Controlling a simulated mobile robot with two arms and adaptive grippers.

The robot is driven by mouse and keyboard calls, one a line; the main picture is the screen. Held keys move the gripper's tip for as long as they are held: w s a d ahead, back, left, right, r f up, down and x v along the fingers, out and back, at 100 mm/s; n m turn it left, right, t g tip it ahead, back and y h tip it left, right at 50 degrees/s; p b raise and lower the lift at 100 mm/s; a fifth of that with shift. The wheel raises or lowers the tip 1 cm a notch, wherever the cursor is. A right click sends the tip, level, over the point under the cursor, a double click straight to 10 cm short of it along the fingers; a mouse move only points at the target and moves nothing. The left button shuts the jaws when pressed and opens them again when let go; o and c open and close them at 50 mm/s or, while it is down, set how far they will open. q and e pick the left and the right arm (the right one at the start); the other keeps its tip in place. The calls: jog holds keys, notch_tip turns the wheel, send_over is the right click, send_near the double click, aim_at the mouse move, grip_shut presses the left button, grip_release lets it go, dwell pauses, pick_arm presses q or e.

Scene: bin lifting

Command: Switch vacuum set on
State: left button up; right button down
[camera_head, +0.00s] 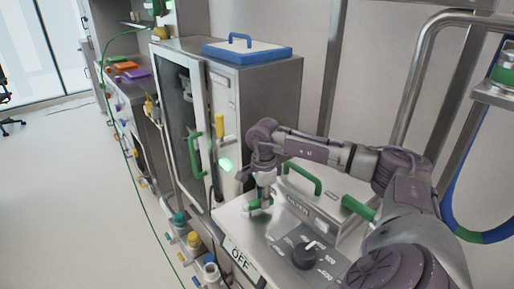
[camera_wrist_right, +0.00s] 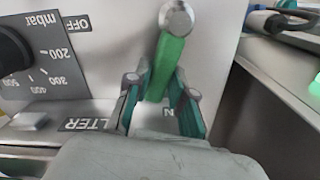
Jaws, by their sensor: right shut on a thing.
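The vacuum set's steel panel (camera_head: 275,222) is at the lower middle of the head view. A green lever with a round metal end (camera_wrist_right: 168,65) shows in the wrist view. My right gripper (camera_wrist_right: 162,85) has its green-padded fingers on either side of the lever and is shut on it. In the head view the right gripper (camera_head: 260,200) points down at the panel's left part, and its fingers mostly hide the lever. A letter N (camera_wrist_right: 168,112) shows between the fingers, the rest of that label hidden. My left gripper is not in view.
A black knob (camera_head: 306,255) with an mbar scale sits on the panel, near an OFF label (camera_head: 243,262). A steel box with a green handle (camera_head: 302,175) stands behind. A glass-door cabinet (camera_head: 190,125) is at the left, with a blue-edged lid (camera_head: 246,53) on top. Open floor (camera_head: 70,190) lies at far left.

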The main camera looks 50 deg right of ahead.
jog(key=shift+w+d+r+n, duration=0.1)
jog(key=shift+w+n, duration=0.2)
jog(key=shift+n, duration=0.35)
jog(key=shift+w+d+f+n, duration=0.1)
jog(key=shift+w+n, duration=0.2)
jog(key=shift+n, duration=0.3)
jog(key=shift+w+d+r+n, duration=0.1)
jog(key=shift+w+n, duration=0.2)
jog(key=shift+n, duration=0.35)
jog(key=c, duration=1)
grip_release()
notch_tip(320, 180, up, 12)
